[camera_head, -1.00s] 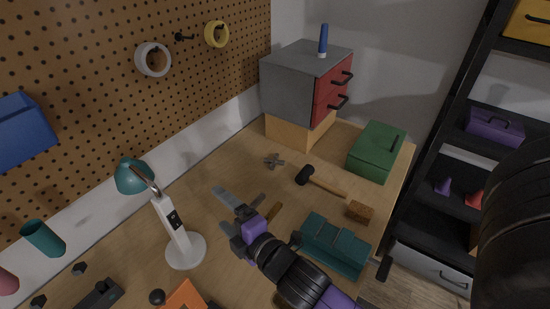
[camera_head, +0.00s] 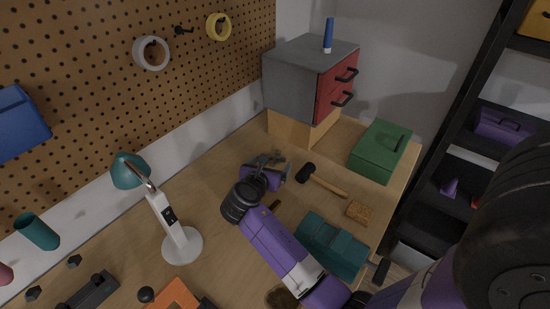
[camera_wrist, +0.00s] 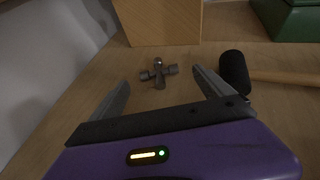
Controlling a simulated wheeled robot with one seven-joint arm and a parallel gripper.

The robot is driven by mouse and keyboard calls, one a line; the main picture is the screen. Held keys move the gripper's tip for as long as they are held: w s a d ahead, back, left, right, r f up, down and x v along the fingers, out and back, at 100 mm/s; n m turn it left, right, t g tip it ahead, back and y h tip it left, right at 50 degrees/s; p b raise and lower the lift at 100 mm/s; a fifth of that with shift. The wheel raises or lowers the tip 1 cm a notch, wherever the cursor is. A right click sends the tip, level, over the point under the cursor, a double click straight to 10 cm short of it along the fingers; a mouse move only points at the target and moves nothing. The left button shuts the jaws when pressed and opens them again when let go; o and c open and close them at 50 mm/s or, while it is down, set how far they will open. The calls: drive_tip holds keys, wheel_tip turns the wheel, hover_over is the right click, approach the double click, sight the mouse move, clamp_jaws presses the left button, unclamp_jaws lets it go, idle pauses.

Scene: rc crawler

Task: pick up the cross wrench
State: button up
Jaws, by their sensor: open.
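The cross wrench (camera_wrist: 158,73) is a small grey metal cross lying flat on the wooden workbench. In the wrist view it sits ahead of my gripper (camera_wrist: 160,88), roughly centred between the two spread fingers, which do not touch it. My gripper is open and empty. In the head view my gripper (camera_head: 270,167) is at the far part of the bench and largely covers the wrench, so the wrench is hard to make out there.
A hammer (camera_head: 325,187) lies just right of my gripper; its black head (camera_wrist: 234,72) is close to the right finger. A wooden block (camera_wrist: 158,22) under the grey drawer cabinet (camera_head: 310,70) stands behind the wrench. A green box (camera_head: 380,152) and a teal vise-like block (camera_head: 330,245) are to the right.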

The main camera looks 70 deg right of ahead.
sight(276, 155)
drive_tip(key=x, duration=0.5)
drive_tip(key=shift+w+r+p, duration=0.15)
drive_tip(key=shift+p, duration=0.2)
drive_tip(key=shift+c, duration=0.4)
drive_tip(key=c, duration=1.4)
drive_tip(key=shift+r, duration=0.1)
